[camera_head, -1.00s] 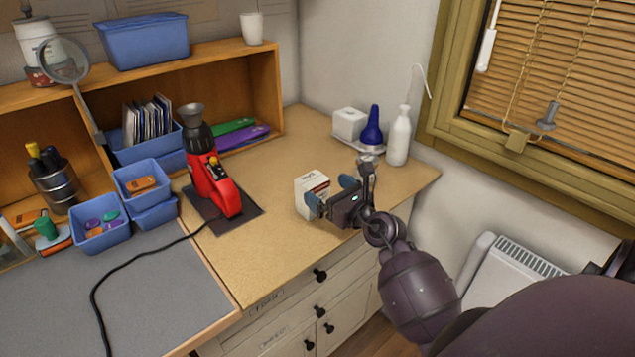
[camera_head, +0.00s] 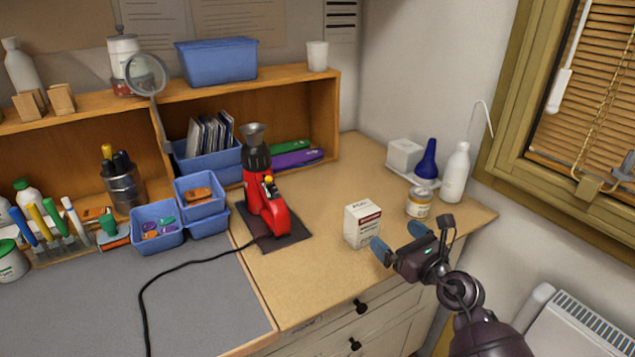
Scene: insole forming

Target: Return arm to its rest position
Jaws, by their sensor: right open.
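My right gripper (camera_head: 399,241) is at the front right of the wooden desk, with its blue-tipped fingers apart and nothing between them. A small white box with a dark red band (camera_head: 362,224) stands upright on the desk just left of the fingers. A gap between the box and the nearer fingertip is hard to make out. My right arm comes in from the lower right corner. My left gripper is not in the view.
A jar (camera_head: 419,204), a white bottle (camera_head: 455,172) and a blue bulb (camera_head: 427,160) stand behind the gripper. A red heat tool (camera_head: 266,205) stands on a dark pad to the left. Blue bins (camera_head: 157,224) and a grey mat (camera_head: 205,300) lie farther left. The desk's front middle is clear.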

